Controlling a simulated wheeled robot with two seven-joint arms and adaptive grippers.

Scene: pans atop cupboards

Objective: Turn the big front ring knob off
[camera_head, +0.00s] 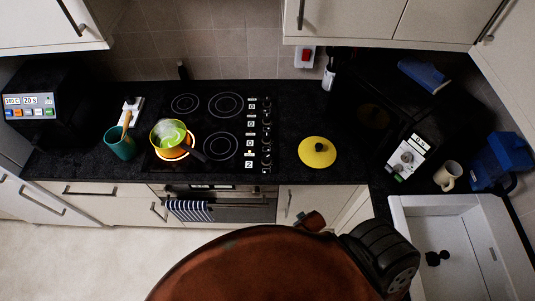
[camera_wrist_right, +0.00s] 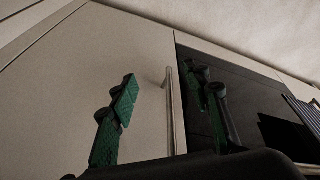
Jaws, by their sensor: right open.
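The black hob has a column of knobs (camera_head: 266,131) along its right side, with small white number marks beside them. The lowest mark looks like a 2; the marks above look like 0, though they are small. I cannot tell which knob belongs to the big front ring. The front left ring (camera_head: 171,155) glows orange under a green pan (camera_head: 165,133). My right gripper (camera_wrist_right: 168,88) is open and empty in the right wrist view, its green-padded fingers in front of a cupboard door with a vertical handle (camera_wrist_right: 175,110). My left gripper is not in view.
A yellow lid (camera_head: 317,152) lies on the counter right of the knobs. A teal pot (camera_head: 120,143) stands left of the hob. A striped towel (camera_head: 188,210) hangs on the oven handle below. A white sink (camera_head: 461,225) is at the right. Wall cupboards overhang the counter.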

